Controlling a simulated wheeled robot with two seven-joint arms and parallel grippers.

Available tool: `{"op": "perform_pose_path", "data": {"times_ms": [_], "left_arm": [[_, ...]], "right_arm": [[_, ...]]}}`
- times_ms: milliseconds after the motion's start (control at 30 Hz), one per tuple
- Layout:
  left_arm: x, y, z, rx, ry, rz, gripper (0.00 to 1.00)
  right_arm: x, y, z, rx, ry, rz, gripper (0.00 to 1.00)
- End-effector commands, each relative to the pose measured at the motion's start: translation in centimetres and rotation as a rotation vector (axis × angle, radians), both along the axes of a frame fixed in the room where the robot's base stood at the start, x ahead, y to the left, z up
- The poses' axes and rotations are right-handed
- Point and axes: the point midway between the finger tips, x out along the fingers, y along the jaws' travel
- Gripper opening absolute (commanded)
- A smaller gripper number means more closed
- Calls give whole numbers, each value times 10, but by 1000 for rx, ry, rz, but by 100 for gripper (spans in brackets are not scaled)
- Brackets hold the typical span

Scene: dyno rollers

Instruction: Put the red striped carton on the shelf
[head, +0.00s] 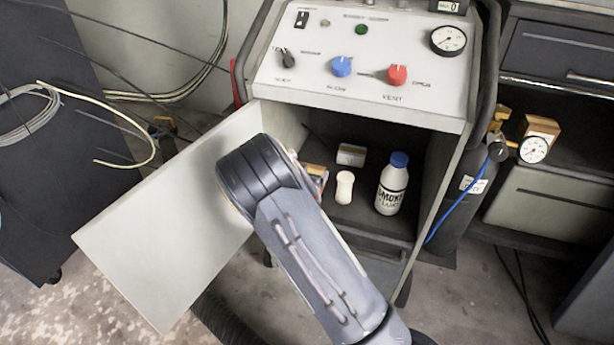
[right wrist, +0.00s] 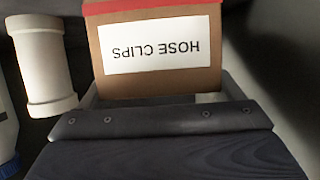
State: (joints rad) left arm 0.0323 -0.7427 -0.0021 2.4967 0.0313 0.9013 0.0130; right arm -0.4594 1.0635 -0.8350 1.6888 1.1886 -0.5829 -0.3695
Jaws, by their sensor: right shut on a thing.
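The red striped carton (right wrist: 200,85) is brown, with a red band along one edge and a white "HOSE CLIPS" label that reads upside down in the right wrist view. My right gripper (right wrist: 160,97) is shut on it, with a finger at each side. In the head view a sliver of the carton (head: 316,172) shows past my right wrist, inside the cabinet at its left side. The shelf (head: 365,214) is the dark cabinet floor. I cannot tell whether the carton touches it. My left gripper is not in view.
On the shelf stand a white spool-like cylinder (head: 344,187), a blue-capped smoke fluid bottle (head: 391,185) and a small box (head: 351,155) farther back. The cylinder is close beside the carton. The cabinet door (head: 165,225) hangs open at the left, beside my right arm.

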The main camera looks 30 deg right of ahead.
Motion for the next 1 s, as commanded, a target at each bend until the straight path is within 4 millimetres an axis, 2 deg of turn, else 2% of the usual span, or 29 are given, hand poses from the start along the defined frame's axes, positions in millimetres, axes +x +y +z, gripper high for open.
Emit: {"op": "perform_pose_path", "data": {"times_ms": [300,333,400,733,1000], "left_arm": [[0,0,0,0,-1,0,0],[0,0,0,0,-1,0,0],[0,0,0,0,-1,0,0],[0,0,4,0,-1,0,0],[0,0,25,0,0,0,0]], "right_arm": [[0,0,-2,-1,-1,1,59],[0,0,-1,0,0,1,90],[0,0,-1,0,0,1,99],[-2,3,5,0,-1,2,100],[-32,39,27,1,0,3,100]]}}
